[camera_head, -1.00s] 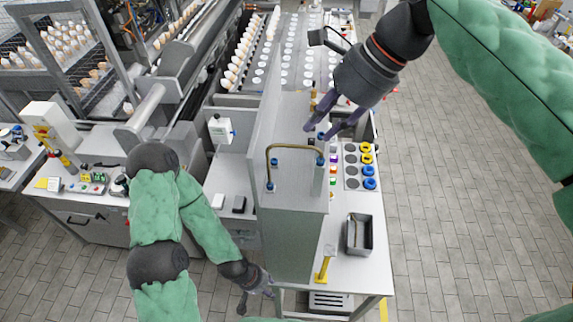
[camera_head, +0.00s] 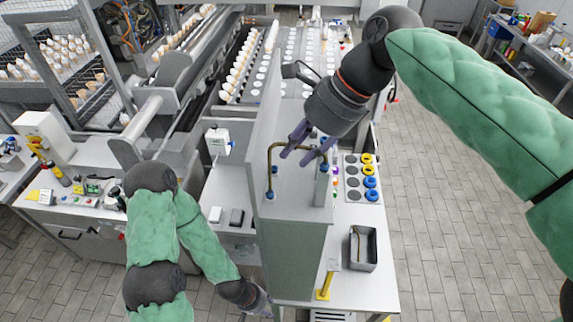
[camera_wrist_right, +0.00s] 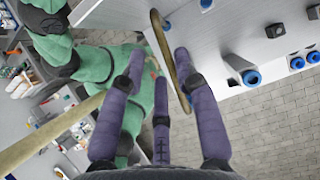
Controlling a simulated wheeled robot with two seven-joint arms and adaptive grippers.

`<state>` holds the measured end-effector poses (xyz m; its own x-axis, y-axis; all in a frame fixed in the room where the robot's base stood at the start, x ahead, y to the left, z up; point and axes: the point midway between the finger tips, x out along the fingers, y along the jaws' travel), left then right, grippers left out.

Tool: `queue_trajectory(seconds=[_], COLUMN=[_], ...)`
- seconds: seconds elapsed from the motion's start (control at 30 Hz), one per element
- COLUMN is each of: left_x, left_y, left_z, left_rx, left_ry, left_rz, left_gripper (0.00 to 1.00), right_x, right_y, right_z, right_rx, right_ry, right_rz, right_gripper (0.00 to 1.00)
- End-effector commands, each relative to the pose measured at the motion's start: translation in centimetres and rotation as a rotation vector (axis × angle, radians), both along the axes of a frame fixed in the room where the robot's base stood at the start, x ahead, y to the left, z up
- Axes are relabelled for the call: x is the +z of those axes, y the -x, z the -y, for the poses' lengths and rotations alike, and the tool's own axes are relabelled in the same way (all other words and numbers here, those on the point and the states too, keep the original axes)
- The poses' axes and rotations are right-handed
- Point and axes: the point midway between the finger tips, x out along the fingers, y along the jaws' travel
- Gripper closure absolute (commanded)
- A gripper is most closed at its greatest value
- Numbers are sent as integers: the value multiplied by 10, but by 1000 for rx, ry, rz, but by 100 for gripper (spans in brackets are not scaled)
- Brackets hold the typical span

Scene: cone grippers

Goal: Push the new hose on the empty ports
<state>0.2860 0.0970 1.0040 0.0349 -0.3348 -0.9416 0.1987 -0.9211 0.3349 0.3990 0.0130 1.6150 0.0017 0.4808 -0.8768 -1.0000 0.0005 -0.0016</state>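Another blue port (camera_head: 324,168) shows at the right. My right gripper (camera_head: 293,156) is open beside the hose's top. In the right wrist view the hose (camera_wrist_right: 171,60) passes between the spread fingers, close to the right finger; whether it touches is unclear. Several blue ports (camera_wrist_right: 250,77) show there too. My left gripper (camera_head: 262,303) is low beside the panel's foot, its fingers unclear.
A grey metal tray (camera_head: 373,258) with a thin brown piece inside stands on the white table, right of the panel. A plate with blue and yellow rings (camera_head: 369,182) lies behind it. A yellow-based stand (camera_head: 324,288) is near the front. Machinery fills the left.

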Motion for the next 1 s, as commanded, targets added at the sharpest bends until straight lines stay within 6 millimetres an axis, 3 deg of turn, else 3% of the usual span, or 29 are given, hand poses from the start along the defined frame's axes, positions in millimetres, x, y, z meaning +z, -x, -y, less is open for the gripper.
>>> queue_trajectory(seconds=[0.07, 0.2, 1.0], left_x=[0, 0, 18], left_y=[0, 0, 0], left_z=[0, 0, 0], left_rx=[0, 0, 0], left_ry=[0, 0, 0], left_rz=[0, 0, 0], left_gripper=[60, 60, 60], right_x=[0, 0, 16], right_y=[0, 0, 0], right_z=[0, 0, 0], right_rx=[0, 0, 0], right_ry=[0, 0, 0], right_rz=[-1, -1, 0], right_gripper=[69, 100, 100])
